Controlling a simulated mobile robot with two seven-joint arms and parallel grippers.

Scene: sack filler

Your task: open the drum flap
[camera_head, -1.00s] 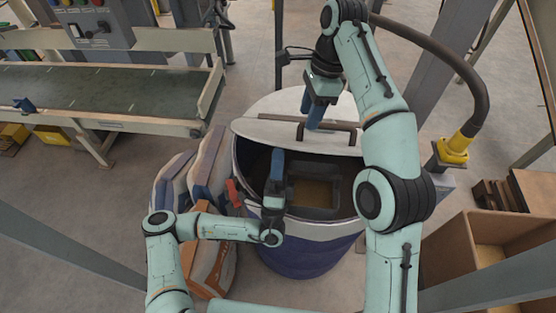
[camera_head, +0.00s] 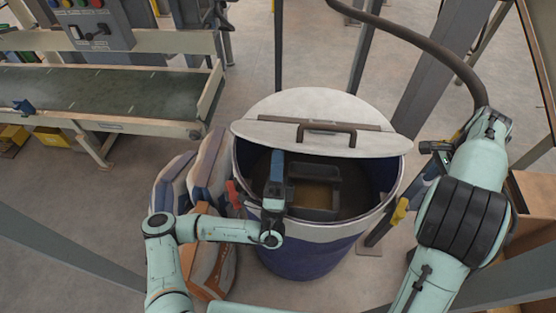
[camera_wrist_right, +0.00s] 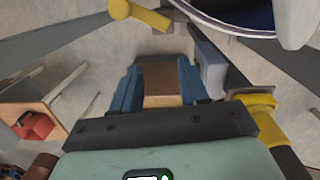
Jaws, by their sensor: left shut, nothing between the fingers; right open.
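The drum (camera_head: 310,258) is blue with a white band and stands in the middle of the head view. Its pale lid covers the back, and the flap (camera_head: 372,146) with a dark handle (camera_head: 328,127) stands raised along the hinge line. The front of the drum's mouth is uncovered, showing a dark frame-like container with brown material inside. My left gripper (camera_head: 278,160) is shut and empty over the front of the mouth, below the flap. My right gripper is open and empty beside the drum's right side; its blue fingers show in the right wrist view (camera_wrist_right: 160,70).
Sacks (camera_head: 208,170) lean against the drum's left side. A conveyor (camera_head: 100,90) is at the back left. A dark hose (camera_head: 440,50) and grey posts stand at the back right. A brown box (camera_head: 535,200) sits at the right, partly behind my right arm.

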